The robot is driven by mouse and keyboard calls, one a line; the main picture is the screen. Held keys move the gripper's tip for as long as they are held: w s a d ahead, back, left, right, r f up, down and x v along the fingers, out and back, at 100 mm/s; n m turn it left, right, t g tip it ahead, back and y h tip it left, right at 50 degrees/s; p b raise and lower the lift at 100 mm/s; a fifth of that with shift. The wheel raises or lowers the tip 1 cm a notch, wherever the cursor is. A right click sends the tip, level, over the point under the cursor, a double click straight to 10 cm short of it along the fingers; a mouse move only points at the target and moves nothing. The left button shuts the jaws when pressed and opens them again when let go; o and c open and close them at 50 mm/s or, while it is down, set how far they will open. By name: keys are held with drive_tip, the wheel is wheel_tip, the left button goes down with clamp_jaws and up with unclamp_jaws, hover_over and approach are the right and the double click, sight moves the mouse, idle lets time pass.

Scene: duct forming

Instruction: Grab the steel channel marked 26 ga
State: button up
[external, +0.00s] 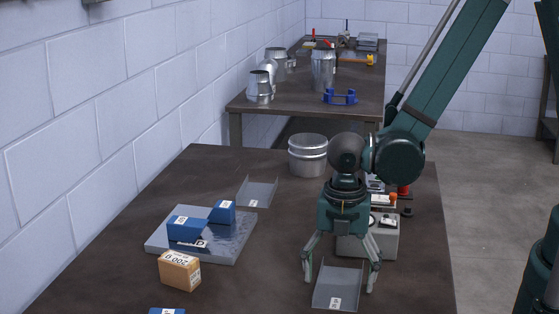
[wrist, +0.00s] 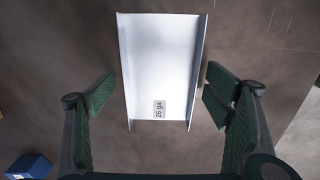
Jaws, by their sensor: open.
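The steel channel marked 26 ga (wrist: 160,65) lies on the brown table, open side up, with its label near its front end in the wrist view. In the external view this channel (external: 338,284) is at the front right of the table. My gripper (external: 339,284) is open above it, with one finger to each side of the channel. In the wrist view my gripper (wrist: 160,105) has its green finger pads apart, left and right of the channel's side flanges, with gaps visible. A second channel (external: 257,192) lies farther back; its label is too small to read.
A grey control box (external: 368,240) stands just behind the channel. A steel plate (external: 225,247) with blue blocks (external: 186,228) and a cardboard box (external: 179,270) are to the left. A round metal can (external: 308,155) stands at the back. The table between box and channel is clear.

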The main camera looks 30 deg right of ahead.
sight(339, 287)
idle(0.6)
drive_tip(key=c, duration=1)
drive_tip(key=shift+r+p, duration=0.7)
drive_tip(key=shift+r, duration=4.25)
